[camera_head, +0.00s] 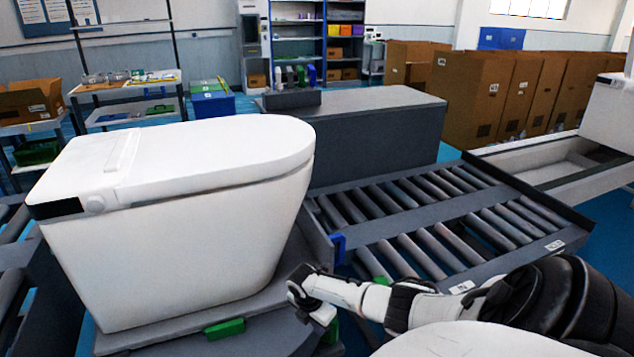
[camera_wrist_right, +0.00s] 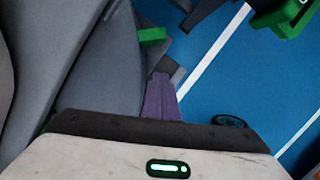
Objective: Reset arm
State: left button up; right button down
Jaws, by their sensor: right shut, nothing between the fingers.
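My right arm (camera_head: 410,302) comes in from the lower right and reaches left across the front of the roller conveyor. My right gripper (camera_head: 318,308) is at its end, just right of the white toilet's lower side and apart from it as far as I can tell. In the right wrist view the gripper (camera_wrist_right: 160,97) is shut and empty, with its fingers together. My left arm and left gripper are not in view. The white toilet (camera_head: 190,220) stands upright with its lid closed on a grey platform (camera_head: 268,325) with green blocks.
A roller conveyor (camera_head: 430,217) lies right of the toilet, with a blue block (camera_head: 338,248) at its near corner. A grey box-shaped unit (camera_head: 375,135) stands behind. Cardboard boxes (camera_head: 480,85) line the back right. The wrist view shows blue floor (camera_wrist_right: 230,90) with white lines.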

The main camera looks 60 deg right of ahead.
jog(key=v, duration=0.2)
jog(key=shift+a+r+p, duration=0.15)
jog(key=shift+r+p, duration=0.15)
jog(key=s+a+f+m+t+y, duration=0.1)
jog(key=s+a+f+m, duration=0.1)
jog(key=a, duration=0.6)
jog(key=s+a+f+m+t+y, duration=0.1)
jog(key=s+a+f+m+t, duration=0.15)
jog(key=a, duration=0.55)
jog(key=s+a+f+m+t+y, duration=0.1)
jog(key=s+a+f, duration=0.15)
jog(key=a, duration=0.65)
jog(key=s+a+r+m+t+y, duration=0.2)
jog(key=s+a+r+m+t, duration=0.2)
jog(key=a+r+m, duration=0.5)
notch_tip(320, 180, up, 2)
jog(key=shift+s+a+r, duration=0.15)
jog(key=shift+s+a, duration=0.1)
jog(key=shift+s, duration=0.75)
